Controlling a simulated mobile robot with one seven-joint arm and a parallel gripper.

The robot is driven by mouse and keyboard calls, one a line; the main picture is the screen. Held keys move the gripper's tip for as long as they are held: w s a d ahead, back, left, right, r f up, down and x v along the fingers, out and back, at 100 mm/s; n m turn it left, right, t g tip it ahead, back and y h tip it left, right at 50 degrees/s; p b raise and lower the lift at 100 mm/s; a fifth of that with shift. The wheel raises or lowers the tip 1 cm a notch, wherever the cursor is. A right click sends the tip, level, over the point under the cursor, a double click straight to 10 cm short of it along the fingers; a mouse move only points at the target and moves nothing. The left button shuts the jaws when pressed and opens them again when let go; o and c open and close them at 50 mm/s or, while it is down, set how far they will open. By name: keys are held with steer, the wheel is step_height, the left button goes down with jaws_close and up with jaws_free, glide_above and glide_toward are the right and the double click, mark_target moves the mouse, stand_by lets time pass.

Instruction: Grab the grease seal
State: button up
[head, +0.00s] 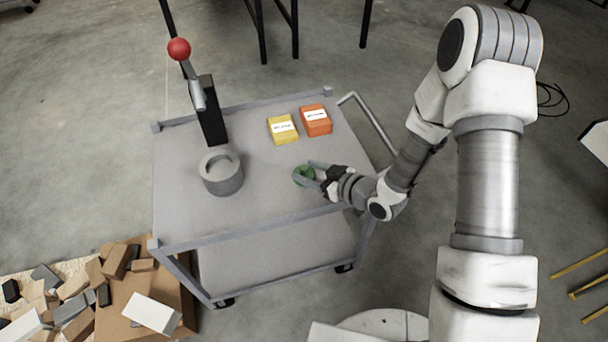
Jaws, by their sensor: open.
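The grease seal appears to be the small green ring (303,175) on the grey cart top (260,210), right of its middle. My gripper (308,174) is at the ring, reaching in from the right. Its fingers are open, one on the far side and one on the near side of the ring. I cannot tell whether they touch it. The ring's right part is partly hidden by the gripper.
A grey metal cylinder (222,172) stands on the cart's left, near a black press (210,112) with a red-knobbed lever (179,49). Yellow (282,129) and orange (316,120) boxes lie behind the ring. The cart has raised rails and a handle (368,122). The front middle of its top is clear.

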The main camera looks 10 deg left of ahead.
jaws_close()
steer(key=shift+r, duration=0.1)
stand_by(0.3)
